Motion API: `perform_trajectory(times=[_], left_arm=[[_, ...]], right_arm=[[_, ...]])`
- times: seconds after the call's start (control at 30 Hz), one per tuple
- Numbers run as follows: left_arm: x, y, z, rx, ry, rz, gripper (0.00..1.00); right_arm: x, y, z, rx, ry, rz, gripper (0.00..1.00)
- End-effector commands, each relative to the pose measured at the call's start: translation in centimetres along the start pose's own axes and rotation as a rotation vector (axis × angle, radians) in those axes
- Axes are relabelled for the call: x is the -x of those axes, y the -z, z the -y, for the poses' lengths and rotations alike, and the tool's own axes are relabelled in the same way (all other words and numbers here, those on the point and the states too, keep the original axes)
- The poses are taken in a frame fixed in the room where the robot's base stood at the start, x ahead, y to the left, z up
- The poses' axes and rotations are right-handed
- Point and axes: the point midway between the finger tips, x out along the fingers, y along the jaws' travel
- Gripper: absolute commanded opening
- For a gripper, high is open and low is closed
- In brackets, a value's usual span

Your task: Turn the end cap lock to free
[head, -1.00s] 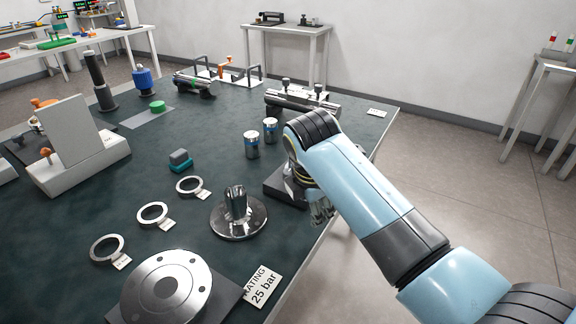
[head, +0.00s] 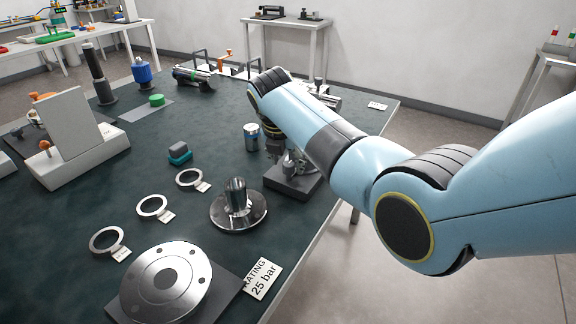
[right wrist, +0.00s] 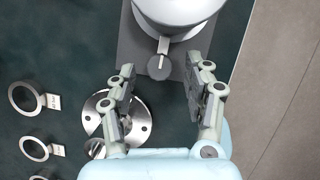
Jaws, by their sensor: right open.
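In the right wrist view a pale rounded body (right wrist: 180,12) stands on a grey base plate (right wrist: 128,50). A short lever with a dark round knob (right wrist: 158,68) and a light line sticks out of its near side. I cannot read any lock marking. In the head view the dark base (head: 290,190) stands near the table's right edge, with its upper part mostly behind my right arm. My right gripper (right wrist: 160,75) is open, with its fingers on either side of the knob in the picture; contact does not show. It also shows in the head view (head: 277,152). My left gripper is not in view.
A steel flange with an upright post (head: 238,208) stands left of the base. A silver can (head: 252,137), a teal-based grey block (head: 179,153), several rings (head: 153,207) and a large round plate (head: 165,285) are on the dark table. The floor lies beyond the right edge.

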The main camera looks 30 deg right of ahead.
Motion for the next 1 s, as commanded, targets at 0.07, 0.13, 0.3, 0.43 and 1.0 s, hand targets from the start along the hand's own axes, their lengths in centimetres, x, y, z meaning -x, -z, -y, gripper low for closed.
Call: perform_trajectory(times=[0.07,0.13,0.3,0.43,1.0], left_arm=[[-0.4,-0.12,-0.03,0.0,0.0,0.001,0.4],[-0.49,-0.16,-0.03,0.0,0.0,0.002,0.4],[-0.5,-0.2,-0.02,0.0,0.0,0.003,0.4],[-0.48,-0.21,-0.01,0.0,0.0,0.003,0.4],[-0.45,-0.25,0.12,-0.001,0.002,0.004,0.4]], right_arm=[[-1.01,0.05,0.0,0.0,0.001,-0.001,0.51],[-1.43,0.04,-0.02,-0.001,0.0,-0.001,0.51],[-1.67,0.0,-0.04,-0.001,-0.002,0.0,0.51],[-1.64,0.0,-0.03,-0.001,-0.001,0.0,0.51],[-1.64,0.03,-0.02,-0.005,0.001,-0.001,0.0]])
